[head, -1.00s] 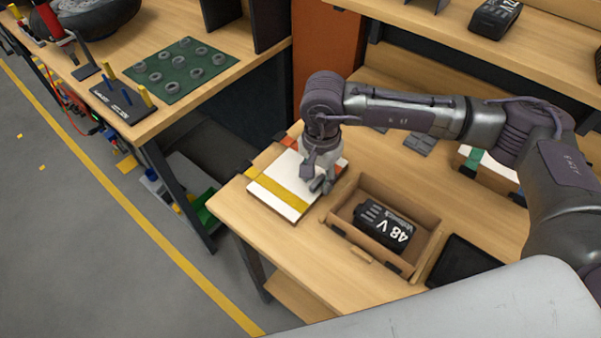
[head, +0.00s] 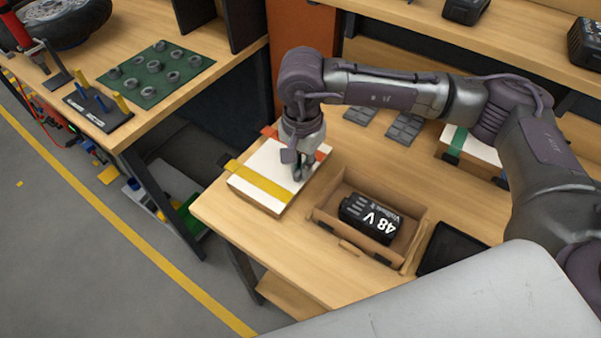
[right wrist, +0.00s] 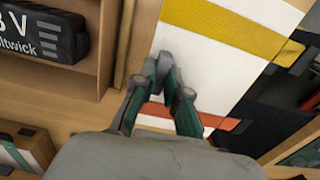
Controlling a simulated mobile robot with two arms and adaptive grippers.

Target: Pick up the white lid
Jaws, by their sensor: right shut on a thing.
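The white lid (head: 277,159) is a flat square panel with a yellow band across it and an orange band near its far edge. It lies on a shallow wooden base at the left corner of the bench, and fills much of the right wrist view (right wrist: 215,68). My right gripper (head: 299,178) points down at the lid's right side, beside the open wooden box. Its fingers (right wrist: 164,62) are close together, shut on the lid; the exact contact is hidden. Whether the lid is clear of its base cannot be told. My left gripper is out of view.
An open wooden box (head: 345,247) holding a black 48 V battery (head: 370,218) stands just right of the lid. A black tray (head: 450,249) lies farther right. Another strapped white-topped box (head: 478,149) stands at the back right. A bench with a green mat (head: 155,72) is at the left.

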